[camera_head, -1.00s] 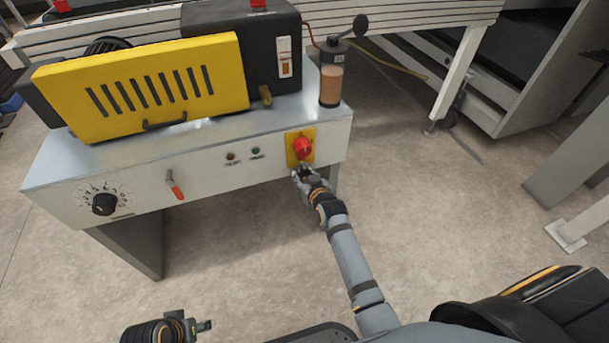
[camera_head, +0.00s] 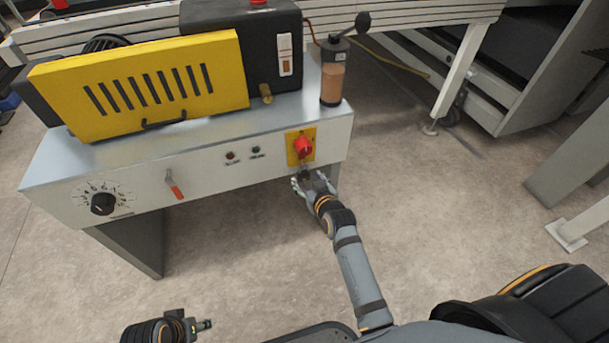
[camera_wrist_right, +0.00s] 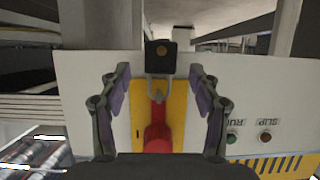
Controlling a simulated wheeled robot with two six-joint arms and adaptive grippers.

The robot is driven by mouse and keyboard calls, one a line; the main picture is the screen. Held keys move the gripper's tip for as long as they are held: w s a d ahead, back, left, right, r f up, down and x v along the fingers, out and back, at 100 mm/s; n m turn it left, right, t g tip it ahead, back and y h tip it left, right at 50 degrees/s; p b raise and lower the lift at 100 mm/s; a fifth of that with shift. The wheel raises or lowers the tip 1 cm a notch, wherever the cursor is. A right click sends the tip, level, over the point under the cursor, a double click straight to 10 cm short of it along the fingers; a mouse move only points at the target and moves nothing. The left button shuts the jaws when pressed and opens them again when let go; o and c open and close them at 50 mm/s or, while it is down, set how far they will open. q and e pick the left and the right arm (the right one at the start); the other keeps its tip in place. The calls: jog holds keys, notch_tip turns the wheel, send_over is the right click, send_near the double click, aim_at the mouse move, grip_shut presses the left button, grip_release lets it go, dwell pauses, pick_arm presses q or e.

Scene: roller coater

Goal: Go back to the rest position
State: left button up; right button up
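My right gripper (camera_head: 314,180) is open, just in front of and below the red rotary switch (camera_head: 304,147) on its yellow plate (camera_head: 291,150). In the right wrist view, which is upside down, its two spread fingers (camera_wrist_right: 158,100) stand either side of the red switch (camera_wrist_right: 158,138) and a dark padlock (camera_wrist_right: 160,58). The padlock's metal shackle is at the switch, and nothing is seen gripped. My left gripper (camera_head: 202,325) is low at the bottom left of the head view, well away from the machine; its finger opening is unclear.
The roller coater (camera_head: 230,170) carries a yellow guard (camera_head: 145,88), a numbered dial (camera_head: 103,203), a red-handled lever (camera_head: 175,188) and a bottle (camera_head: 333,80) on top. A white frame leg (camera_head: 458,70) stands at the back right. Bare floor (camera_head: 430,200) lies right of the machine.

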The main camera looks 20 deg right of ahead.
jog(key=v, duration=0.3)
